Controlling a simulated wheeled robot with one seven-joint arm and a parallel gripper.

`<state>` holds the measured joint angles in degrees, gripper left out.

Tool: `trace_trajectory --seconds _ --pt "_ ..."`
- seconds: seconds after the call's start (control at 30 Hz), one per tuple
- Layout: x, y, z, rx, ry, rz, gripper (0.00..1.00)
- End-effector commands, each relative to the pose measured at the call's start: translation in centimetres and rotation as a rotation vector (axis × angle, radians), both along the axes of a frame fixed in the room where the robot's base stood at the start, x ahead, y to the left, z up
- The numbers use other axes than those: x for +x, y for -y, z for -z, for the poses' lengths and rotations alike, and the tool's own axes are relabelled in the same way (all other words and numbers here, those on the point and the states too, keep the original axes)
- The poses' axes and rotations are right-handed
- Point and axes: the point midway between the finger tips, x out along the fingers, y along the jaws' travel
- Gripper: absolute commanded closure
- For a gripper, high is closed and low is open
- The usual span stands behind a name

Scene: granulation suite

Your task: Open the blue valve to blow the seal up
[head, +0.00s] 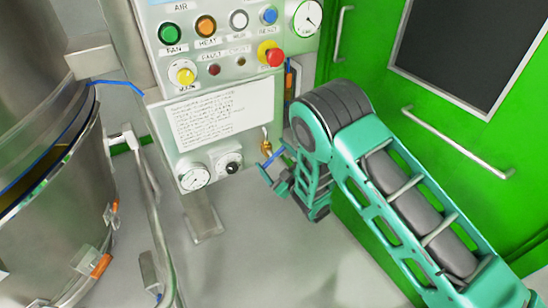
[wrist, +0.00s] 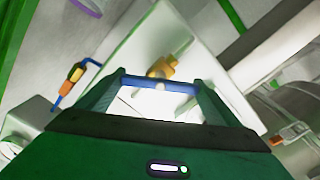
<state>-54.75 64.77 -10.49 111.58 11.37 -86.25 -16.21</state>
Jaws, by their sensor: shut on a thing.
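The blue valve handle (head: 273,158) is on a brass valve body (head: 266,144) at the lower right side of the grey control panel. In the wrist view the blue handle (wrist: 160,84) spans crosswise between my fingertips, with the brass body (wrist: 161,68) just beyond it. My gripper (head: 272,172) is shut on the handle; its teal fingers also show in the wrist view (wrist: 160,90). In the head view the fingers partly hide the handle's lower end. A thin dark blue band, perhaps the seal, runs around the steel vessel (head: 75,185) at left, above an open-looking gap.
The grey panel (head: 222,75) carries buttons, a red stop knob (head: 271,54) and a lower gauge (head: 194,178). Green cabinet doors with handles (head: 455,142) stand close on the right. A steel pipe (head: 150,195) runs beside the vessel. The floor below is clear.

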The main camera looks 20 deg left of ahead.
Motion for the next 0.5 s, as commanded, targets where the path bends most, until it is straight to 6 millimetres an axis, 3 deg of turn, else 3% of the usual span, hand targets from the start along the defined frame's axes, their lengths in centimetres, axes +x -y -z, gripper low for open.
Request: trace_trajectory --seconds 0.5 --pt "0.06 0.0 0.16 -0.319 0.374 0.001 0.36"
